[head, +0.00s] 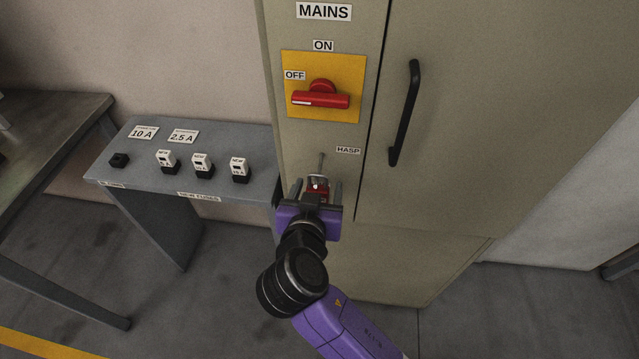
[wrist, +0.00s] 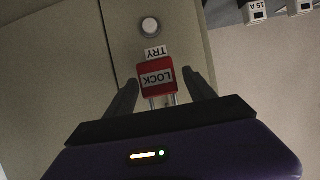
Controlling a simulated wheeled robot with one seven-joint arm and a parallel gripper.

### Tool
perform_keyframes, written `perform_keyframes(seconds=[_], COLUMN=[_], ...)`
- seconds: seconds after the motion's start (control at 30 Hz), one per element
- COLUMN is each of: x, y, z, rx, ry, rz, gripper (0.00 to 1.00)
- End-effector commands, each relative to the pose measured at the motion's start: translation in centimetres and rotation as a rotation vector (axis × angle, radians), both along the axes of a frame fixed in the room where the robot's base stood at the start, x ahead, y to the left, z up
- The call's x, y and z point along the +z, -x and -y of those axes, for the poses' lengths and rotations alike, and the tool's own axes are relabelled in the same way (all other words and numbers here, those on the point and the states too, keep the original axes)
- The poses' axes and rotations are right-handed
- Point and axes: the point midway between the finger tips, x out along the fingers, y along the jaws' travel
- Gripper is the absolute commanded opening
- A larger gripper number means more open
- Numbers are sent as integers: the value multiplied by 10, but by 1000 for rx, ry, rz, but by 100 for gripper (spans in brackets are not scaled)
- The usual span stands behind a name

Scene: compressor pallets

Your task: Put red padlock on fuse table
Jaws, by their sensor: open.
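The red padlock (head: 318,187) with a "LOCK" label is at the cabinet front, just below the metal hasp pin (head: 321,164). It also shows upside down in the wrist view (wrist: 157,82), its shackle toward my gripper's palm. My gripper (head: 317,189) is open, with one finger on each side of the padlock. In the wrist view gaps show between the fingers (wrist: 163,84) and the padlock. Whether the shackle passes through the hasp is too small to tell. The grey fuse table (head: 225,141) stands left of the cabinet.
The fuse table carries several fuses (head: 202,164), a black block (head: 119,160) and "10 A" and "2.5 A" labels. The cabinet has a red switch handle (head: 320,99) and a black door handle (head: 404,113). A white round button (wrist: 150,26) shows above a "TRY" label. The table's back right is clear.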

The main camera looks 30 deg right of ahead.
Motion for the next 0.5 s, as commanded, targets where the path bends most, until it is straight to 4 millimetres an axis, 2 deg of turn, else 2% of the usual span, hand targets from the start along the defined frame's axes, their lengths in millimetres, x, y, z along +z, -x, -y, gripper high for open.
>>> perform_keyframes(seconds=[0.2,0.5], x=[12,19], y=[27,39], z=[-19,-26], rx=[2,-1], ry=[1,0], rz=[1,0], gripper=[63,63])
